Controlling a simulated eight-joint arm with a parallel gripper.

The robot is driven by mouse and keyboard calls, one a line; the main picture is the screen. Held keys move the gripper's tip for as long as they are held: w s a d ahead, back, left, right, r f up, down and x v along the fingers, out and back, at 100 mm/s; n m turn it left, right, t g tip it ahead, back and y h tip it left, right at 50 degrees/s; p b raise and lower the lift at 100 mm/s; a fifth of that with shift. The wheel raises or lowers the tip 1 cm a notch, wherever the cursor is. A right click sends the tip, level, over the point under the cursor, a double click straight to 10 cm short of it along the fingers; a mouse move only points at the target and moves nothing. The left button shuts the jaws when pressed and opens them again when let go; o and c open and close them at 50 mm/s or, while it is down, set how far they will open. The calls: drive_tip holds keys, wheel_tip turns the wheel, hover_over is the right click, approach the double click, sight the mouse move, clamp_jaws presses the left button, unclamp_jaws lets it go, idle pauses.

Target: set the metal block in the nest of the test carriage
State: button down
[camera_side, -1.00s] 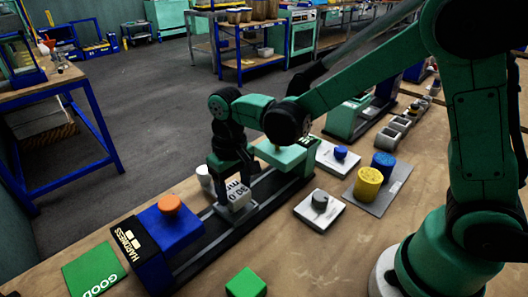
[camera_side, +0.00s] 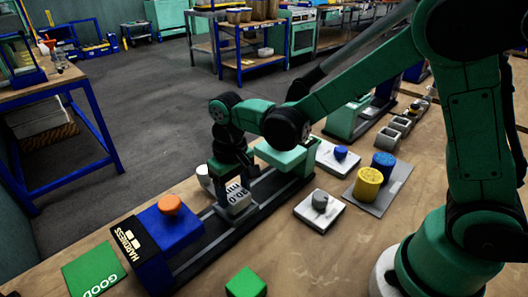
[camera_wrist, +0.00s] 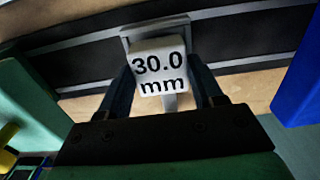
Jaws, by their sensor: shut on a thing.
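The metal block (camera_side: 237,197) is pale grey and marked "30.0 mm". It also shows in the wrist view (camera_wrist: 159,66), between the two dark fingers of my gripper (camera_wrist: 163,88). My gripper is shut on it. In the side view my gripper (camera_side: 232,178) points down over the dark rail of the press. The test carriage (camera_wrist: 155,27) shows as a grey frame right behind the block in the wrist view. The block hides most of the nest, so I cannot tell whether it is seated or just above.
The blue press end with an orange knob (camera_side: 169,205) stands at the rail's near left, and a green press head (camera_side: 280,156) at its far end. A white cylinder (camera_side: 205,178) stands behind the rail. Yellow (camera_side: 368,184) and blue cylinders (camera_side: 383,166) stand at right.

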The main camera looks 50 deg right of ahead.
drive_tip(key=shift+f, duration=0.35)
drive_tip(key=shift+c, duration=0.2)
unclamp_jaws()
wheel_tip(320, 180, up, 6)
drive_tip(key=shift+f, duration=0.25)
drive_tip(key=s+d+r+t, duration=0.4)
drive_tip(key=s+d+t, duration=0.3)
drive_tip(key=shift+s+d+r, duration=0.15)
drive_tip(key=shift+d+r, duration=0.05)
drive_tip(key=shift+d, duration=0.05)
